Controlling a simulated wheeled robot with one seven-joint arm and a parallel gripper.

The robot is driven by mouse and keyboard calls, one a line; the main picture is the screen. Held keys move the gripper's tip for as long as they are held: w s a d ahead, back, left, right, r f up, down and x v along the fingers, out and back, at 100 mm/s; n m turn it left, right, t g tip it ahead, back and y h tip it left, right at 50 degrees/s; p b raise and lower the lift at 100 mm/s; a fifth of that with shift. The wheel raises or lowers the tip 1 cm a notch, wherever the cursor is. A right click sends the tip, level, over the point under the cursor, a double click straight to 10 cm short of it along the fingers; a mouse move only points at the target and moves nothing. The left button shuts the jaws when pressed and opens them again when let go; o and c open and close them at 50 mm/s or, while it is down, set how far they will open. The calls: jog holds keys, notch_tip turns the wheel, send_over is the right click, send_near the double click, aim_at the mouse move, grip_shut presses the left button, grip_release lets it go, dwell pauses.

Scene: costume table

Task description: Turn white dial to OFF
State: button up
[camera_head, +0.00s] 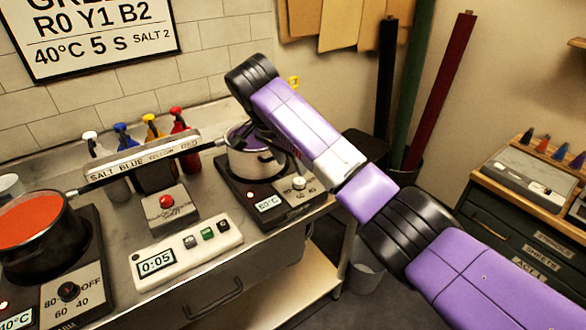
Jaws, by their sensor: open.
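The white dial (299,183) is on the front panel of the right hot plate (272,206), beside a small display that seems to read 60°C. Small marks surround the dial, but its pointer setting is too small to read. A steel pot (250,163) stands on this hot plate. My purple arm reaches in from the lower right, bends at a black joint above the pot and comes down behind its own forearm. My gripper (268,153) is mostly hidden there, close to the pot and up and left of the dial. It is open and apart from the dial.
A left hot plate (82,262) has a black dial (68,291) and a pot of orange-red liquid (30,222). A timer (187,250) reading 0:05, a red-button box (168,213) and several coloured bottles (181,132) stand between.

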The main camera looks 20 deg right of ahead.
aim_at(299, 180)
jog(key=shift+p+x, duration=0.4)
jog(key=shift+x, duration=3.45)
grip_shut()
